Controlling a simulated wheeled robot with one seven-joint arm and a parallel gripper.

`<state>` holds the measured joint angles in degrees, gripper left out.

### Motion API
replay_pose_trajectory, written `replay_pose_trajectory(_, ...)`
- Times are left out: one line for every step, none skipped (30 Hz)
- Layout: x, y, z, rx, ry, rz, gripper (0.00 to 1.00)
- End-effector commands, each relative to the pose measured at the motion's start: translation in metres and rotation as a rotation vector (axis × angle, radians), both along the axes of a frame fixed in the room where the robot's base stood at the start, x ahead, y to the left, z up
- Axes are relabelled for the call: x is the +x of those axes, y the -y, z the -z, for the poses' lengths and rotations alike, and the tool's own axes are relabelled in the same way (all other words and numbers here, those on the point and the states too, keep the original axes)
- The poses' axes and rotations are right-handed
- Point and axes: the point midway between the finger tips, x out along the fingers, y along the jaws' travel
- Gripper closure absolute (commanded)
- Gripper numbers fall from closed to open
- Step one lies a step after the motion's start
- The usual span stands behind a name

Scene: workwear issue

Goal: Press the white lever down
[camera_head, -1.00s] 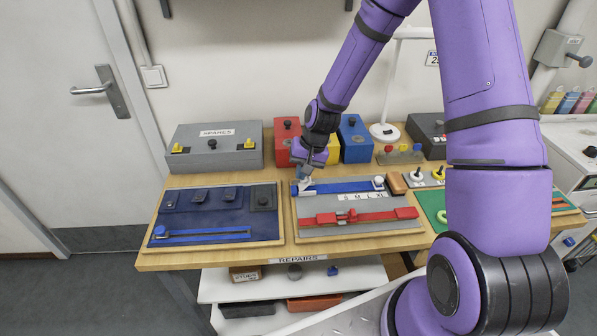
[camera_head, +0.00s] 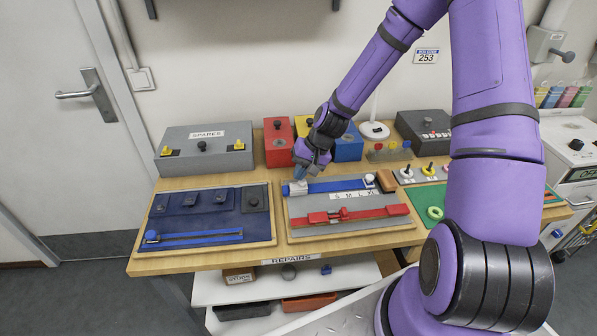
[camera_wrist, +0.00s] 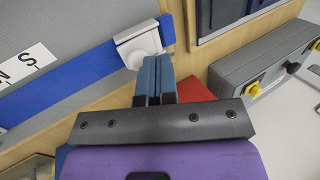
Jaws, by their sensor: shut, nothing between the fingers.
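The white lever (camera_head: 298,187) sits at the left end of a blue strap (camera_head: 335,185) on the grey panel (camera_head: 297,210) in the middle of the bench. In the wrist view the white lever (camera_wrist: 139,44) appears as a pale block across the blue strap (camera_wrist: 80,76) and looks to lie low against it. My gripper (camera_head: 300,176) is shut and empty, with its blue fingertips (camera_wrist: 152,62) right at the lever's edge. I cannot tell whether they touch it. The fingers hide part of the lever's near side.
A red strap (camera_head: 350,215) lies lower on the same panel. A navy board (camera_head: 200,222) is to the left. The grey spares box (camera_head: 205,163), a red box (camera_head: 277,155) and a blue box (camera_head: 349,150) stand behind. A brown block (camera_head: 387,180) is at right.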

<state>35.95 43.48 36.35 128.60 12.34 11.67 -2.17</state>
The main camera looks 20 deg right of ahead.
Motion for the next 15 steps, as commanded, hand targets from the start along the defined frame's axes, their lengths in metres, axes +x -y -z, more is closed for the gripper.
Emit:
replay_pose_trajectory(0.000,0.000,0.000,0.000,0.000,0.000,1.00)
replay_pose_trajectory(0.000,0.000,0.000,0.000,0.000,0.000,1.00)
replay_pose_trajectory(0.000,0.000,-0.001,0.000,0.001,0.000,1.00)
replay_pose_trajectory(0.000,0.000,-0.001,0.000,0.001,0.000,1.00)
replay_pose_trajectory(0.000,0.000,-0.002,0.000,0.001,0.000,1.00)
replay_pose_trajectory(0.000,0.000,-0.003,0.000,0.001,0.000,1.00)
replay_pose_trajectory(0.000,0.000,-0.004,0.000,0.001,0.002,1.00)
replay_pose_trajectory(0.000,0.000,-0.006,-0.001,0.002,0.001,1.00)
replay_pose_trajectory(0.001,0.000,-0.007,-0.002,0.001,0.001,1.00)
replay_pose_trajectory(0.001,0.000,-0.009,-0.002,0.001,0.001,1.00)
replay_pose_trajectory(0.000,0.000,-0.010,-0.002,0.001,0.001,1.00)
replay_pose_trajectory(0.000,0.000,-0.012,-0.002,0.001,0.001,1.00)
replay_pose_trajectory(0.000,0.000,-0.013,0.000,0.000,0.001,1.00)
replay_pose_trajectory(0.000,0.000,-0.014,0.000,0.000,0.001,1.00)
replay_pose_trajectory(0.000,0.000,-0.015,0.000,0.000,0.001,1.00)
